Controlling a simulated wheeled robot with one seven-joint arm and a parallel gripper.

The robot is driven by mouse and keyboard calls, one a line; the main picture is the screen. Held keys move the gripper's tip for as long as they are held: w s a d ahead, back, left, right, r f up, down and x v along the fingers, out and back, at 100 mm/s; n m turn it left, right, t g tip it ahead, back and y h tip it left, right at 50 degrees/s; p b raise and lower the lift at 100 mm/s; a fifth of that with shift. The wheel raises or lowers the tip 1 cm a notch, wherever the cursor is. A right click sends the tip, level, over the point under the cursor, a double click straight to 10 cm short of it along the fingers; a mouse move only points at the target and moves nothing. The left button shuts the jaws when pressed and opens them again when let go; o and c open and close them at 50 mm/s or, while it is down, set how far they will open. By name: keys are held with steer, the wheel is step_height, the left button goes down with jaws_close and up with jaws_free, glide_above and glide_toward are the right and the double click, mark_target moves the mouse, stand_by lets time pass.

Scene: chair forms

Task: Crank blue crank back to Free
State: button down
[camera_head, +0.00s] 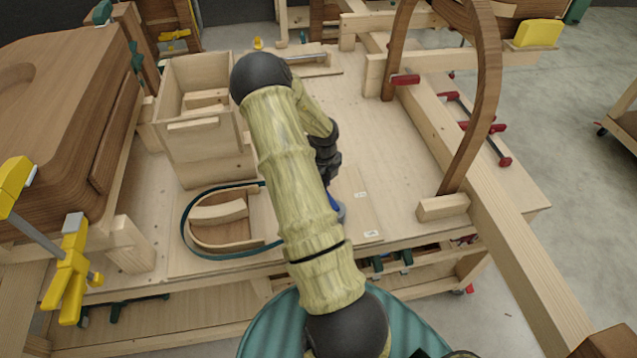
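The blue crank (337,207) shows only as a small blue piece at the right edge of my arm, low on the wooden workbench (400,170). My arm hides the rest of it, so its angle cannot be read. Two small white labels, an upper one (361,195) and a lower one (371,233), lie on the board to its right; their text is too small to read. My gripper (329,180) is dark and points down just above the blue piece. Its fingertips are mostly hidden, and I cannot tell whether it touches the crank.
A curved wooden form with a dark green band (184,229) lies left of my arm. A wooden box (205,110) stands behind it. A bent wooden hoop (480,100) and a long beam (510,240) stand right. Yellow clamps (70,270) are at left. The bench between arm and hoop is mostly clear.

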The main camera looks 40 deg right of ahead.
steer(key=shift+w, duration=0.1)
steer(key=c, duration=1.2)
jaws_free()
step_height(320, 180, up, 18)
steer(key=b, duration=0.3)
steer(key=shift+f, duration=0.25)
